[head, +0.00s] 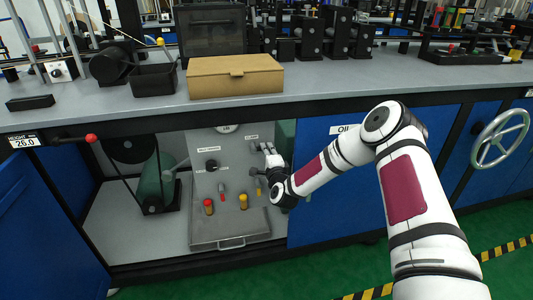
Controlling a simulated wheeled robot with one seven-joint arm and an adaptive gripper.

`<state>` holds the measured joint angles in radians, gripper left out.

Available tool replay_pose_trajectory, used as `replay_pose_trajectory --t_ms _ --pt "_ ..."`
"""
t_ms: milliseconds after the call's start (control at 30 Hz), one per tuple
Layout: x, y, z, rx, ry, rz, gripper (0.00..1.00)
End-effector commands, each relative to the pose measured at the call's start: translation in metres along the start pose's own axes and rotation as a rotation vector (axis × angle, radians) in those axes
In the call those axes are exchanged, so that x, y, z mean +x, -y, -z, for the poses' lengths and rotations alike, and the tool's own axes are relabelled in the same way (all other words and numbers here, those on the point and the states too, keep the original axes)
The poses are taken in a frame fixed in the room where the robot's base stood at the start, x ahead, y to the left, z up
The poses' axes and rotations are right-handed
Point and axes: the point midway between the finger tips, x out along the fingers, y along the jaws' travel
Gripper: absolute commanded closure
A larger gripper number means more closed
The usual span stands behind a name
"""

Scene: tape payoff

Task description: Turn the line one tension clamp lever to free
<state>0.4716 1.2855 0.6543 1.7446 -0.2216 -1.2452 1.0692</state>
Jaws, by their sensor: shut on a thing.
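The control panel (225,165) stands in the open bay under the bench, with small labels too small to read. My gripper (259,178) is at the panel's right side, seen from behind and partly covered by my wrist. It is shut on a small lever there, mostly hidden by the fingers; I cannot read which line it belongs to or tell its angle. A black knob (211,165) sits left of my gripper.
A red knob (209,206) and a yellow knob (243,201) stand low on the panel, above a grey tray (231,235). A green motor-like body (156,180) stands left. The bench edge (120,120) overhangs the bay; a blue door (340,195) is right.

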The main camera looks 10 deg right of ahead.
Motion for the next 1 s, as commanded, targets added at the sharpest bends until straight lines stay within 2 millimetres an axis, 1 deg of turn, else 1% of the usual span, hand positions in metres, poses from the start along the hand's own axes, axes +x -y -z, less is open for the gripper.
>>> replay_pose_trajectory --t_ms 233,733,767,800,833,1000 --pt "-0.0009 0.0013 -0.0004 -0.069 0.001 -0.004 1.0" --pt "-0.0011 0.0015 -0.0005 -0.084 0.001 -0.005 1.0" --pt "-0.0011 0.0015 -0.0005 -0.084 0.001 -0.005 0.81" --pt "-0.001 0.0016 -0.0005 -0.083 0.001 -0.004 0.72" --pt "-0.0009 0.0018 -0.0005 -0.083 0.001 -0.004 0.67" --pt "-0.0006 0.0026 -0.0004 -0.082 0.001 -0.002 0.67"
